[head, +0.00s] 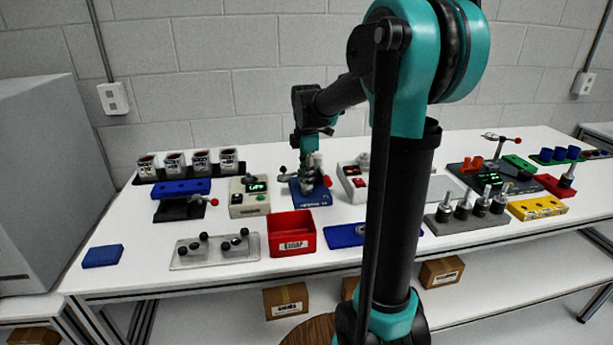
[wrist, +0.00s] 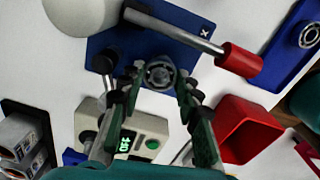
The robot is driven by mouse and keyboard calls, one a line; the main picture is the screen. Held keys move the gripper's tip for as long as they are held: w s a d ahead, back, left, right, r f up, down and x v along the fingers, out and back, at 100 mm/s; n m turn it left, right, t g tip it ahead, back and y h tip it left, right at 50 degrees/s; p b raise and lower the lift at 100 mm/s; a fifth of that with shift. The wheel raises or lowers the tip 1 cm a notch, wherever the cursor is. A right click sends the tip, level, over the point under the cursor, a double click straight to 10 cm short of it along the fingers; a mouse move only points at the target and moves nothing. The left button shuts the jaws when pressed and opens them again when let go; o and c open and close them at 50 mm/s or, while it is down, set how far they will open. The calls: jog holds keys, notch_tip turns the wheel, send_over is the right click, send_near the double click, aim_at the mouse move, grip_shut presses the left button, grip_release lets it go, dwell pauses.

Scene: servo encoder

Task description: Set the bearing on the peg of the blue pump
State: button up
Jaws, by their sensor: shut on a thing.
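The blue pump (head: 308,196) has a blue base plate and stands at the middle back of the table. In the wrist view its blue base (wrist: 112,50) lies under my fingertips, with a silver rod ending in a red grip across it. My gripper (head: 308,178) points down over the pump. In the wrist view my gripper (wrist: 159,78) is shut on the bearing (wrist: 160,73), a grey metal ring held between the fingertips. The peg is hidden behind the bearing and fingers, so I cannot tell whether the ring is around it.
A red bin (head: 291,234) stands in front of the pump. A beige box with a green display (head: 249,197) is left of it, and a pale box with red switches (head: 354,183) is right. A blue holder (head: 345,235) lies at the front edge.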

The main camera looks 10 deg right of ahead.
jog(key=shift+f, duration=0.2)
jog(key=shift+f, duration=0.4)
dwell(0.3)
jog(key=o, duration=1.3)
jog(key=shift+c, duration=0.2)
jog(key=shift+o, duration=0.5)
jog(key=shift+o, duration=1.1)
